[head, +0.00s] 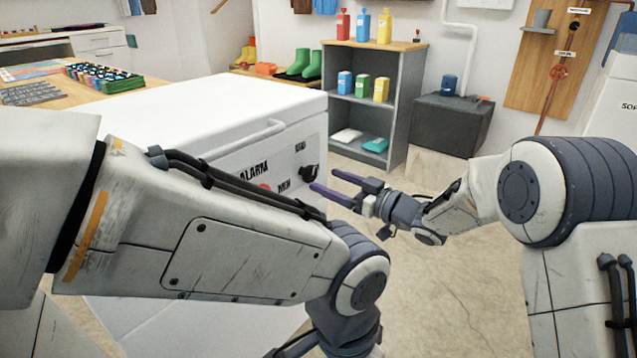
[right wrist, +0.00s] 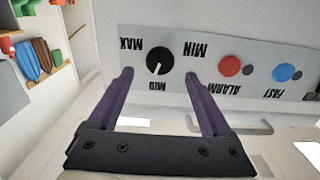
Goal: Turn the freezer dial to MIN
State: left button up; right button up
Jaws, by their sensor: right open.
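The white chest freezer (head: 190,110) stands at the left of the head view. Its black dial (head: 308,171) is at the right end of the front panel. In the right wrist view the dial (right wrist: 159,60) has MAX to its left, MID below and MIN to its right, with the lettering turned over. Its white pointer mark is toward MID. My right gripper (head: 323,180) is open and empty, its purple fingers pointing at the panel. In the right wrist view the fingertips (right wrist: 158,74) are on either side of the dial, apparently short of it. My left gripper is out of view.
A red ALARM button (right wrist: 229,66) and a blue FAST button (right wrist: 283,72) sit beside the dial. The freezer's handle (head: 245,138) runs above the panel. A grey shelf (head: 400,90) with bottles and cans stands behind. The floor (head: 440,270) right of the freezer is clear.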

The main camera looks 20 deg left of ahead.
aim_at(312, 174)
jog(key=shift+b+x, duration=0.5)
jog(key=shift+x, duration=1.55)
grip_shut()
